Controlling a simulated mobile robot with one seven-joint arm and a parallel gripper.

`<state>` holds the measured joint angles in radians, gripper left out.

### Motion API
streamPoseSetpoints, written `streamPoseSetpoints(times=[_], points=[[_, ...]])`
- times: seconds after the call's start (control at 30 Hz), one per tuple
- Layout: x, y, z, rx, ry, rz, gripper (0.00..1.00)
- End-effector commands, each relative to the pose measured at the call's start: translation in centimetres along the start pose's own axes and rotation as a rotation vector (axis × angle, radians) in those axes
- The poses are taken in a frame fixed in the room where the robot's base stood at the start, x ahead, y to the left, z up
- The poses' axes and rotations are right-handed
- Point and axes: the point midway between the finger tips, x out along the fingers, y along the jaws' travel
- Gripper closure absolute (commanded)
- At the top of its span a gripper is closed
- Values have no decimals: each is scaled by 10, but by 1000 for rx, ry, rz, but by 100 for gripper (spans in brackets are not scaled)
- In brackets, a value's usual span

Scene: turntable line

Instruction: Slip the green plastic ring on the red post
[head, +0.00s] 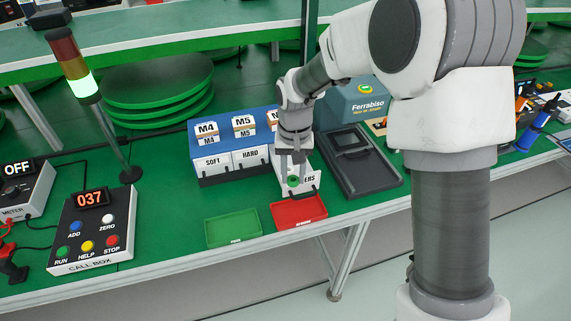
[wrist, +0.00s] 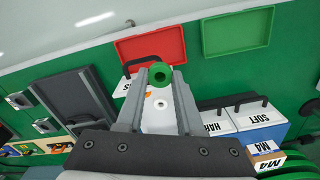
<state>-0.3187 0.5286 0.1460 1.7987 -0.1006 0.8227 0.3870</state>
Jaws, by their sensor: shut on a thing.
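My gripper (head: 292,176) is shut on a small green ring (head: 293,181) at its fingertips. In the wrist view the ring (wrist: 160,73) sits between the two grey fingers (wrist: 159,76), with its hole visible. The gripper points down over a white bin (head: 310,181) whose label is partly hidden, ending in "ERS". I cannot tell the ring's height above the bin. I cannot make out a red post in either view.
A green tray (head: 232,228) and a red tray (head: 299,212) lie at the bench's front edge. A blue bin rack (head: 232,129) stands left of my gripper, and a dark grey device (head: 358,163) right of it. A call box (head: 93,232) and signal tower (head: 72,58) stand left.

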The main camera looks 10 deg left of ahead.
Motion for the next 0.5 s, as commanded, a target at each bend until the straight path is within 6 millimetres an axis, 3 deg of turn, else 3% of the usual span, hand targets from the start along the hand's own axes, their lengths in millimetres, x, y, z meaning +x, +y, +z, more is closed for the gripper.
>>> streamPoseSetpoints(times=[0.17,0.5], points=[[44,44,21,33,-6,1,100],[151,146,68,102,-8,0,100]])
